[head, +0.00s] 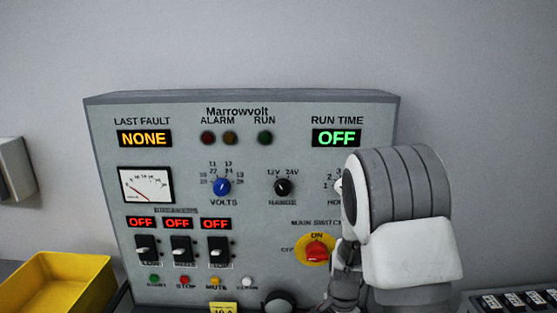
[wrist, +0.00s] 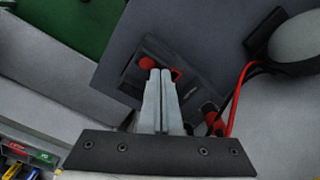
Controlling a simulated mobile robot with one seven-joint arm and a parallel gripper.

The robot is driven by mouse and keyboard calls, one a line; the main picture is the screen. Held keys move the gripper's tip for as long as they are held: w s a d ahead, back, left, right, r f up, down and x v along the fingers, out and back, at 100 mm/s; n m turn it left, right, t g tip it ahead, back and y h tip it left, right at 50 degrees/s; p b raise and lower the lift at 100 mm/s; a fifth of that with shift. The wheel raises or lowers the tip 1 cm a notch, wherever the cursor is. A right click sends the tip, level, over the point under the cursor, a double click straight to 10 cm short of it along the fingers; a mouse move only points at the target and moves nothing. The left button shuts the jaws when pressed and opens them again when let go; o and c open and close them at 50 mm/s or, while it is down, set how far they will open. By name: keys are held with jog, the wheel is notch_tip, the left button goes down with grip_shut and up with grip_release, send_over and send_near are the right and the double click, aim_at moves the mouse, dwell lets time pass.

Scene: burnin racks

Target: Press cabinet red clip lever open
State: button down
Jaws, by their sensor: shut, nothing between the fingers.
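The grey Marrowvolt cabinet (head: 255,235) stands upright against the wall in the head view. In the wrist view, a dark block (wrist: 130,82) carries a red round part (wrist: 147,62) and a red edged part (wrist: 177,74). Another red part (wrist: 211,116) is at the lower right, near a red cable. I cannot tell for certain which is the clip lever. My gripper (wrist: 160,74) is shut and empty, its fingertips over the dark block beside the red parts. Contact cannot be told. In the head view my arm covers the cabinet's lower right.
A red cable (wrist: 237,100) curves up to a rounded grey thing (wrist: 297,38) at the right of the wrist view. A yellow bin (head: 58,285) is left of the cabinet. A red main switch (head: 317,251) is just left of my arm.

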jog(key=shift+r+p, duration=1.4)
jog(key=shift+r, duration=0.8)
jog(key=shift+r, duration=0.4)
notch_tip(320, 180, up, 10)
jog(key=s+n+t, duration=0.1)
jog(key=s+n, duration=0.2)
jog(key=s+r+n+t, duration=0.4)
jog(key=s+r+n, duration=0.5)
jog(key=s+r, duration=0.6)
jog(key=shift+s+r+t, duration=0.3)
jog(key=shift+s+r, duration=0.1)
jog(key=shift+s, duration=0.8)
jog(key=shift+s, duration=0.15)
